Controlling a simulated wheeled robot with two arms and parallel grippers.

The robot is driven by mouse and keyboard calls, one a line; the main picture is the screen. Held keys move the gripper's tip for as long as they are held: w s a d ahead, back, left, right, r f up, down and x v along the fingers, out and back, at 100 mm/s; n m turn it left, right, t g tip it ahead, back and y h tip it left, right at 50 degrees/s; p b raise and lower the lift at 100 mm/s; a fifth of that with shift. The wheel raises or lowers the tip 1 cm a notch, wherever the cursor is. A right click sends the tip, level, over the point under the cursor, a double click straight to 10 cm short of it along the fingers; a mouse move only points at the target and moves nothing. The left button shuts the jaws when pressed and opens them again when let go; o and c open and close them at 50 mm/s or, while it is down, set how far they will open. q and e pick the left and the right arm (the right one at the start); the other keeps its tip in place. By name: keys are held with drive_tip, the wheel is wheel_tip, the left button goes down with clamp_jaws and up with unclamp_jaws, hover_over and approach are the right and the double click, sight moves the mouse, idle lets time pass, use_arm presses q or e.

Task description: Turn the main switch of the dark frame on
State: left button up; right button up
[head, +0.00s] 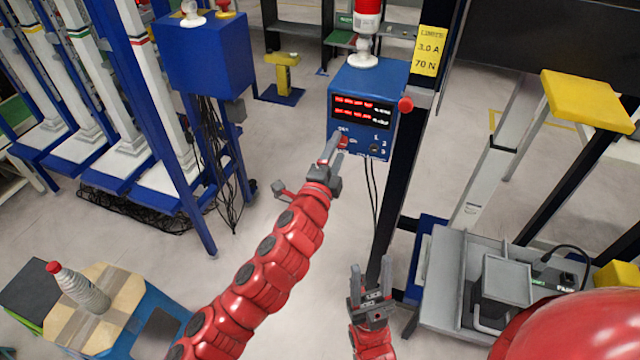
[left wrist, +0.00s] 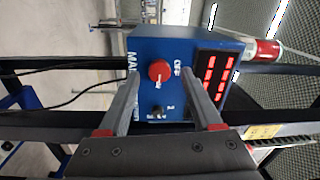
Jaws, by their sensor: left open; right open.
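The blue control box (head: 365,85) is on the dark frame (head: 393,190), with red lit displays and a red-white lamp on top. Its red main switch knob (head: 343,142) is low on the face, near an OFF label, partly covered by my left gripper. In the left wrist view the knob (left wrist: 160,72) appears between the open fingers of my left gripper (left wrist: 158,75); I see no clear contact. I cannot tell the knob's setting. My left gripper also shows in the head view (head: 308,164). My right gripper (head: 370,274) is open and empty, lower down.
A yellow limits sign (head: 430,51) is on the post. Another blue box (head: 205,55) stands left. Open floor lies between.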

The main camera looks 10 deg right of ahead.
use_arm(q)
drive_tip(key=p+v, duration=0.2)
drive_tip(key=v, duration=1.4)
drive_tip(key=shift+s+a+f, duration=0.1)
drive_tip(key=shift+a, duration=0.05)
